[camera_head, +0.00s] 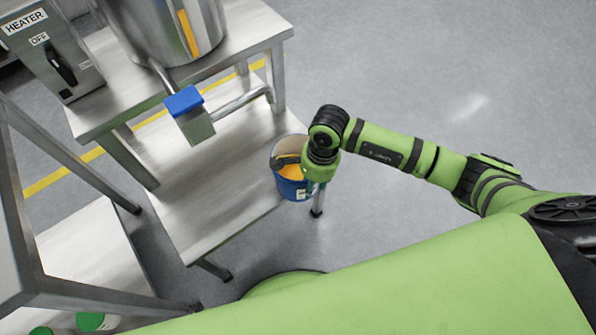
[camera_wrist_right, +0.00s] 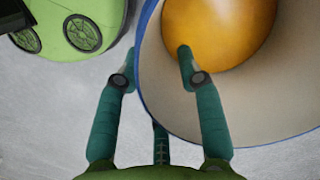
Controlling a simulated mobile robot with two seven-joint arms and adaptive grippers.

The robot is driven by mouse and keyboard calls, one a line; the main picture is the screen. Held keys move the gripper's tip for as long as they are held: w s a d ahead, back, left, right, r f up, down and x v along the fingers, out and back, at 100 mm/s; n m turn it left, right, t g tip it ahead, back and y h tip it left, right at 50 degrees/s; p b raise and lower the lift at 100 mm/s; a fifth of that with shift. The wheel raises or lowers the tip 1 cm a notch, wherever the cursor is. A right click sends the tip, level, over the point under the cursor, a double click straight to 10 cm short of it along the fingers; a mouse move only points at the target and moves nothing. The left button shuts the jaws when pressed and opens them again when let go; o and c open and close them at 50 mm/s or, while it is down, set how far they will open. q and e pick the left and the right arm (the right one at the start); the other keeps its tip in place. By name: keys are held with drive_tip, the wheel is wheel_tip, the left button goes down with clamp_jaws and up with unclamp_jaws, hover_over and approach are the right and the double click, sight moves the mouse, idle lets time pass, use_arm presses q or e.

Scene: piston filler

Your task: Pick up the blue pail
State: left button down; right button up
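The blue pail (camera_head: 286,188) is at the right edge of the low steel shelf, with orange contents inside. I cannot tell if it rests fully on the shelf. In the right wrist view the pail's pale inner wall (camera_wrist_right: 275,105) and blue rim fill the right side. My right gripper (camera_wrist_right: 156,52) has teal fingers, spread apart. One finger lies over the pail's opening and the other outside it, with the rim between them. In the head view the right gripper (camera_head: 316,186) is at the pail's right side, partly hidden by its own wrist. My left gripper is out of view.
A blue-handled outlet (camera_head: 185,102) under the steel tank (camera_head: 165,30) sits left of and above the pail. The heater box (camera_head: 50,55) is at upper left. The low shelf (camera_head: 205,190) is bare left of the pail. Open grey floor lies to the right.

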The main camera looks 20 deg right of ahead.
drive_tip(key=shift+f, duration=0.1)
drive_tip(key=shift+c, duration=0.4)
clamp_jaws()
